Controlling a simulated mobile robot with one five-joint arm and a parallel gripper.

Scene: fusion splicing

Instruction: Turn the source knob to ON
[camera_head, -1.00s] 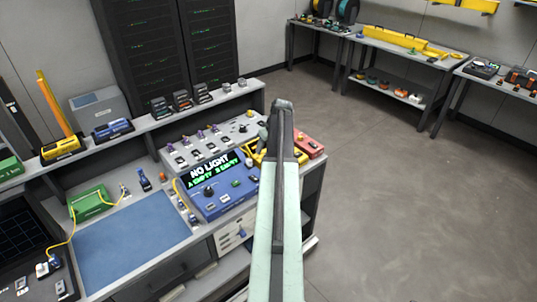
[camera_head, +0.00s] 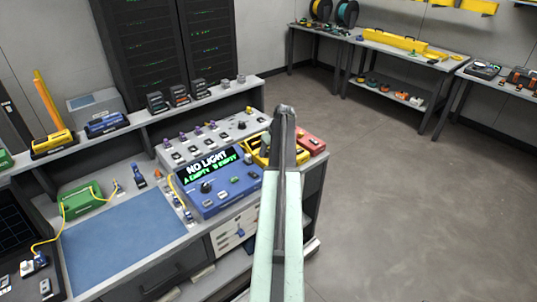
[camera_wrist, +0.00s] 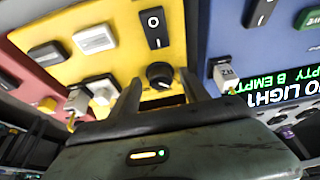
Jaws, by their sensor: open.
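A yellow box (camera_wrist: 110,60) fills the middle of the wrist view, with a round black knob (camera_wrist: 160,75) on its face. I take this for the source knob; its ON and OFF marks cannot be read. My gripper (camera_wrist: 160,85) is open, with one dark finger on each side of the knob. Whether the fingers touch it cannot be told. In the head view the yellow box (camera_head: 262,157) is partly hidden behind my arm, and the knob and fingertips cannot be made out there.
A blue meter (camera_head: 218,186) left of the yellow box reads "NO LIGHT, A EMPTY, B EMPTY". A red box (camera_head: 312,142) stands to its right. White rocker and connector parts (camera_wrist: 95,40) sit near my fingers. A blue mat (camera_head: 125,245) lies clear. Open floor (camera_head: 420,210) is at right.

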